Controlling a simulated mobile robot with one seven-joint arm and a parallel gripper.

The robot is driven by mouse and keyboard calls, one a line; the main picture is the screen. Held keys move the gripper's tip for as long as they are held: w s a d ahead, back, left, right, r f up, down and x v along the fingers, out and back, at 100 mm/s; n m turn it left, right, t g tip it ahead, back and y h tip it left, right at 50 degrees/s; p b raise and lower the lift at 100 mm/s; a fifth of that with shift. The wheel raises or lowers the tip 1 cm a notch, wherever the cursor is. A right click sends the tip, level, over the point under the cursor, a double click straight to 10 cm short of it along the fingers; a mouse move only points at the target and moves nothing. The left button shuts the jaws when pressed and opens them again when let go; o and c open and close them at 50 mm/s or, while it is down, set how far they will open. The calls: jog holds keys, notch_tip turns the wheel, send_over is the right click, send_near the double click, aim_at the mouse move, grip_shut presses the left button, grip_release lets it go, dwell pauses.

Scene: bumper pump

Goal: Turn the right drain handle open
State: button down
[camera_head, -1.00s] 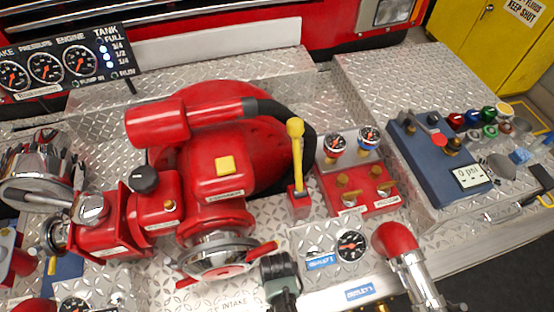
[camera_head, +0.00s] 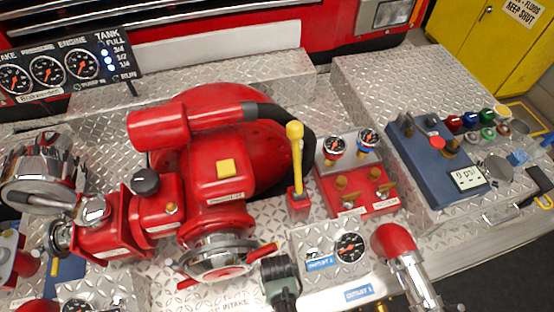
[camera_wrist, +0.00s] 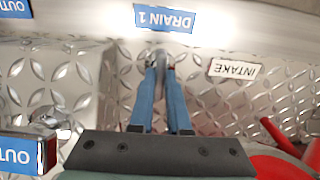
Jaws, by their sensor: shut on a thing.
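In the wrist view my gripper (camera_wrist: 160,66) has two blue fingers reaching to a small silver drain handle (camera_wrist: 159,54) just by the blue DRAIN 1 label (camera_wrist: 165,19). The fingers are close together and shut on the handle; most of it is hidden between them. How far the handle is turned cannot be told. In the head view the dark grey-green body of my gripper shows at the bottom centre, in front of the red pump (camera_head: 215,160), and its fingertips are hidden.
A gauge block (camera_head: 330,246) and a red-capped elbow pipe (camera_head: 393,241) stand just right of my gripper. The pump's chrome intake cap (camera_head: 217,256) is close on its left. A blue control box (camera_head: 430,155) is farther right. An INTAKE label (camera_wrist: 234,69) is beside the fingers.

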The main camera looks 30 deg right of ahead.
dwell(0.3)
jog(key=c, duration=0.9)
grip_release()
jog(key=shift+r, duration=0.1)
notch_tip(320, 180, up, 13)
jog(key=shift+f, duration=0.1)
